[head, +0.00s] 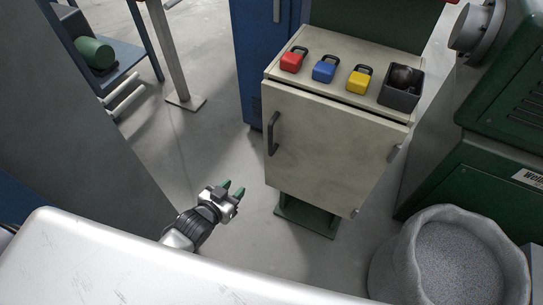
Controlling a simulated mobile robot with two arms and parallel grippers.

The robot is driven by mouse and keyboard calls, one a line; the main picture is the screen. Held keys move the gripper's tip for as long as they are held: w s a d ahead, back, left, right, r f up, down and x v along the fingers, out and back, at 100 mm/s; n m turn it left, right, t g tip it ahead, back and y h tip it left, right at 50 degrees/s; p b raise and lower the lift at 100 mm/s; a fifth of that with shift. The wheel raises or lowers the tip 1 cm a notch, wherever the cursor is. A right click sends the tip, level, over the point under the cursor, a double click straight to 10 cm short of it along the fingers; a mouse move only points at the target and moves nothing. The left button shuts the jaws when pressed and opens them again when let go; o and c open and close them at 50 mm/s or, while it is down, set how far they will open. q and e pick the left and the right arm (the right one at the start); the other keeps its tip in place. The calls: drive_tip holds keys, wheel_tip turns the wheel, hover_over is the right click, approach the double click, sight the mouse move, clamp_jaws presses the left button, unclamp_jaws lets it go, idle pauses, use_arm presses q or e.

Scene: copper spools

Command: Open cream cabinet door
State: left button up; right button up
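The cream cabinet (340,59) stands right of the picture's middle on a green foot. Its front door (325,150) looks shut, with a dark bar handle (274,133) upright near its left edge. Hinge-like fittings show at the door's right edge. My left gripper (233,190) is below and left of the handle, apart from the cabinet. Its two green-tipped fingers are spread with a gap and nothing between them. My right gripper is not in view.
Red (292,61), blue (325,69) and yellow (360,79) padlocks and a dark box (401,89) sit on the cabinet top. A grey bin (449,258) and green machine (480,190) stand to the right. A blue cabinet (264,45) stands behind. Floor left of the door is clear.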

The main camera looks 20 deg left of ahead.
sight(269, 142)
use_arm(q)
drive_tip(key=w+d+r+m+t+h+b, duration=0.1)
drive_tip(key=d+r+t+h+b, duration=0.25)
drive_tip(key=r, duration=0.85)
drive_tip(key=x, duration=1)
drive_tip(key=shift+w+d+f, duration=0.2)
drive_tip(key=shift+d, duration=0.2)
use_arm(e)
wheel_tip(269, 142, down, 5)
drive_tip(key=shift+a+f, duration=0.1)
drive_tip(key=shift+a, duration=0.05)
use_arm(q)
clamp_jaws()
